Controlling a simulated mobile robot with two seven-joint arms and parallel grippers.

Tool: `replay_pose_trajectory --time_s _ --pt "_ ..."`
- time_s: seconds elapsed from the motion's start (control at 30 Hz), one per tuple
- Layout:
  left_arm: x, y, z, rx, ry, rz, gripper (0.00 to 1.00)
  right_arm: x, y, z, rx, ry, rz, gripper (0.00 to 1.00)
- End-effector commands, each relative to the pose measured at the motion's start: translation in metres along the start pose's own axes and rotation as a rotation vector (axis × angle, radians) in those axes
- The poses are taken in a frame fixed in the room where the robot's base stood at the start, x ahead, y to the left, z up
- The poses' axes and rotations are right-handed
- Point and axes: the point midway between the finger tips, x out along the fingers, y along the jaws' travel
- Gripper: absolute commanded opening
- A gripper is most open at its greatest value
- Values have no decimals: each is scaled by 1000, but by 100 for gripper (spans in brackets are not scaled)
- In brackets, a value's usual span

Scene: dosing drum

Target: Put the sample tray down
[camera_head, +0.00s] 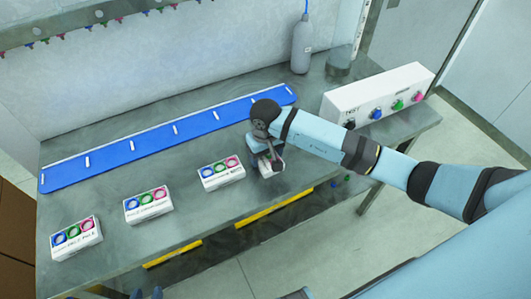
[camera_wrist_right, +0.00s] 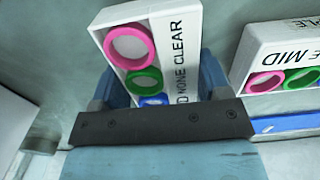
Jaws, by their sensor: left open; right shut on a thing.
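My right gripper (camera_head: 268,158) is shut on a white sample tray (camera_head: 274,169) near the bench's front edge. In the right wrist view, the tray (camera_wrist_right: 179,60) lies between the blue fingers of my right gripper (camera_wrist_right: 165,85). It shows pink, green and partly hidden blue rings, and lettering ending "NONE CLEAR". In the head view my wrist hides much of the tray. I cannot tell whether it touches the bench (camera_head: 190,225). My left gripper (camera_head: 146,294) shows only blue fingertips, apart and empty, at the bottom edge of the head view.
Three similar trays stand to the left: near (camera_head: 221,174), middle (camera_head: 148,206) and far left (camera_head: 76,239). A blue strip with white marks (camera_head: 170,135) lies behind them. A white box with coloured knobs (camera_head: 376,95) stands right. A grey bottle (camera_head: 302,45) stands behind.

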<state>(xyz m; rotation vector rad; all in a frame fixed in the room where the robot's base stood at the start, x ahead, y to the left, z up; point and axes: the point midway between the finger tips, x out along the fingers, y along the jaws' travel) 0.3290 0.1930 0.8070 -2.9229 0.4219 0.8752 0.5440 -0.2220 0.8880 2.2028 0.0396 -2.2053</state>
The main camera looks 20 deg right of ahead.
Motion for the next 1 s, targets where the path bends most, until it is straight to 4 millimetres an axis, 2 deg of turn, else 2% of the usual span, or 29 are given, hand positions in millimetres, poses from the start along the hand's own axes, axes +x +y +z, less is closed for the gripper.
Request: replay_pose_trajectory --time_s 0.27,0.3,0.4,0.67,0.8,0.87,1.0 --pt "3 0 5 0 -1 0 43 4 1 -1 -1 2 1 45" --pt "3 0 6 -1 -2 0 43 3 1 -1 -1 2 1 72" --pt "3 0 6 -1 -6 -1 43 2 0 0 0 1 0 95" --pt "2 -1 6 -1 -7 -1 43 2 0 0 0 1 0 95" --pt "0 -1 2 0 -6 -1 43 -5 0 0 0 2 0 95" --pt "1 -1 3 0 -2 -1 43 -13 1 -2 -1 5 2 95" --pt "4 -1 6 0 -2 -1 43 -42 1 -2 -1 7 3 95"
